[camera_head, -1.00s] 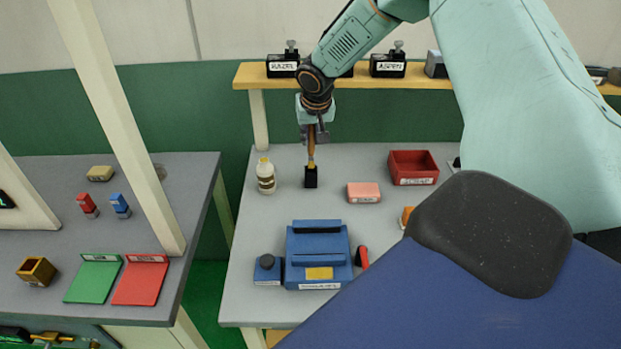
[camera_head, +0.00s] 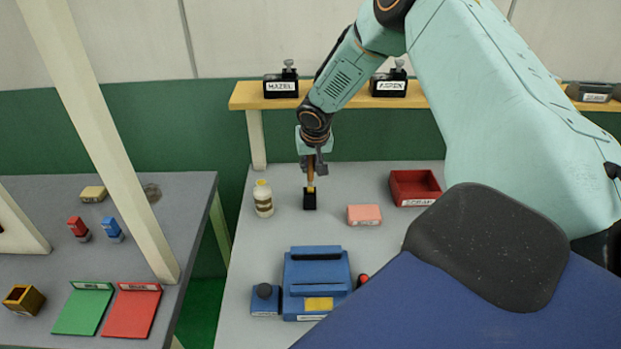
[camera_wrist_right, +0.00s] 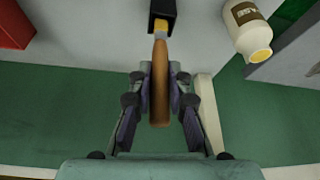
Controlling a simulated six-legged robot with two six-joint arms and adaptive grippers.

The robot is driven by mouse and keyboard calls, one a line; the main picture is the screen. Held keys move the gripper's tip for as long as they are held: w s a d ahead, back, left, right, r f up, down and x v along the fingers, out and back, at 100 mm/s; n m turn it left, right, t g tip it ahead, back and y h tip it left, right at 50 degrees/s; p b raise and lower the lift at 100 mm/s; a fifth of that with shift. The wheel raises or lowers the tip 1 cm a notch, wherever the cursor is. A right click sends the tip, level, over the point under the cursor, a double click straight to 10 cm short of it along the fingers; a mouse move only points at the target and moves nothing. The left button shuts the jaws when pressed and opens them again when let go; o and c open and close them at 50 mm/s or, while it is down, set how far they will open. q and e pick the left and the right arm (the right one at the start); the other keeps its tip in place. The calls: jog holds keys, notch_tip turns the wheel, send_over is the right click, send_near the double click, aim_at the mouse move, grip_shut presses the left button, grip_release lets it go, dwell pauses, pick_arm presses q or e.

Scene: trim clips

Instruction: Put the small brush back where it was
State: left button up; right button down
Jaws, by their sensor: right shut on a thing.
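My right gripper (camera_head: 313,166) is shut on the small brush (camera_head: 311,178), gripping its brown wooden handle. The brush points down, and its handle also shows between the fingers in the right wrist view (camera_wrist_right: 160,85). Below the grey ferrule, its yellow end is at the mouth of a small black square holder (camera_head: 310,202). The holder also shows at the top of the wrist view (camera_wrist_right: 162,8). How deep the yellow end sits in it cannot be told. My left gripper is not in view.
A white bottle (camera_head: 263,199) stands left of the holder. A pink block (camera_head: 364,215) and a red tray (camera_head: 414,201) are to its right. A blue device (camera_head: 316,273) sits nearer. A shelf (camera_head: 240,99) with black labelled blocks runs behind.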

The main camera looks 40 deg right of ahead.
aim_at(310, 180)
jog(key=x, duration=0.3)
jog(key=s+x, duration=0.1)
jog(key=x, duration=0.1)
jog(key=shift+w+a+f, duration=0.1)
jog(key=shift+a+f, duration=0.25)
jog(key=shift+f, duration=0.05)
jog(key=shift+s+a+r, duration=0.1)
jog(key=shift+s+r, duration=0.1)
jog(key=shift+s, duration=0.1)
jog(key=shift+f, duration=0.25)
jog(key=c, duration=1.4)
grip_release()
jog(key=shift+w+f, duration=0.2)
jog(key=shift+w, duration=0.1)
jog(key=shift+o, duration=0.6)
jog(key=shift+s+r, duration=0.25)
jog(key=shift+s, duration=0.05)
jog(key=shift+w+r, duration=0.1)
jog(key=shift+r, duration=0.35)
jog(key=v, duration=1.1)
jog(key=shift+s, duration=0.25)
jog(key=shift+a+r, duration=0.1)
jog(key=shift+r, duration=0.05)
